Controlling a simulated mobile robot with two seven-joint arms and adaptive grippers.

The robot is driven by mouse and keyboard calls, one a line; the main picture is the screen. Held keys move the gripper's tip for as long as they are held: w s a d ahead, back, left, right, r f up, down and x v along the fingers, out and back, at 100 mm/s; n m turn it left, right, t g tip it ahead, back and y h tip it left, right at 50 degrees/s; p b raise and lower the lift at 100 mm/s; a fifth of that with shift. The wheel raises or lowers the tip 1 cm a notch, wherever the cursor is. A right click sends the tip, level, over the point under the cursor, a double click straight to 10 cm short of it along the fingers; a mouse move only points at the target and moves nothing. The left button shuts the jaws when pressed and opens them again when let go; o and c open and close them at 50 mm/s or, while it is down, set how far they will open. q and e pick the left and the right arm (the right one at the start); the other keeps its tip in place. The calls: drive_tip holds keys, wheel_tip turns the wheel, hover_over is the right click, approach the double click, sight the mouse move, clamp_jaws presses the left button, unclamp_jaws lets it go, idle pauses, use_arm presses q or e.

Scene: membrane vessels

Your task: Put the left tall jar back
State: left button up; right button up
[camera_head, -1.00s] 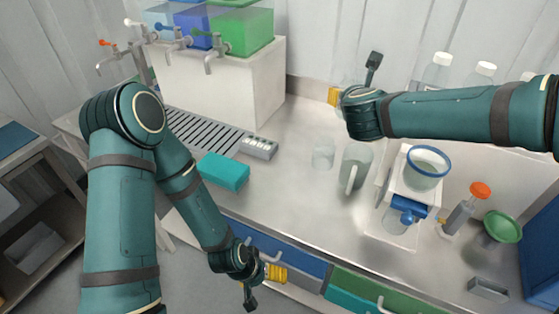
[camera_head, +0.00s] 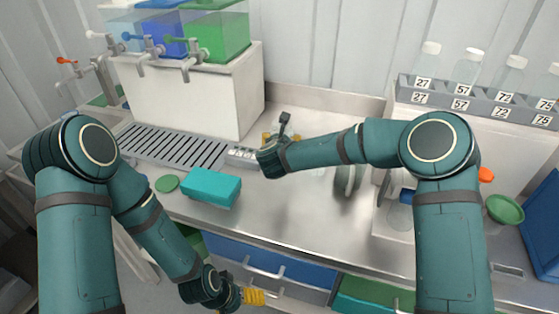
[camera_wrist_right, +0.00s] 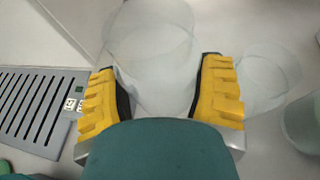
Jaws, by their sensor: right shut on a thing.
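A clear, wide glass jar (camera_wrist_right: 150,50) stands between the yellow fingers of my right gripper (camera_wrist_right: 163,98) in the right wrist view, with a finger on each side. In the head view my right gripper (camera_head: 270,140) is over the back of the counter, near the right end of the drain grille; the jar is mostly hidden there. My left gripper (camera_head: 255,297) hangs low in front of the drawers, away from the jar; its finger gap cannot be made out.
A clear beaker (camera_wrist_right: 265,78) and a frosted pitcher (camera_wrist_right: 302,125) stand right of the held jar. The drain grille (camera_head: 175,147) lies left, with a teal block (camera_head: 211,187) in front. A numbered grey rack (camera_head: 480,98) with capped bottles stands back right.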

wheel_tip(320, 180, down, 6)
drive_tip(key=shift+f+b, duration=0.1)
drive_tip(key=shift+b, duration=0.35)
drive_tip(key=shift+c, duration=0.3)
drive_tip(key=o, duration=0.9)
drive_tip(key=shift+o, duration=0.2)
drive_tip(key=shift+r, duration=0.2)
drive_tip(key=v, duration=1.2)
drive_tip(key=shift+p, duration=0.45)
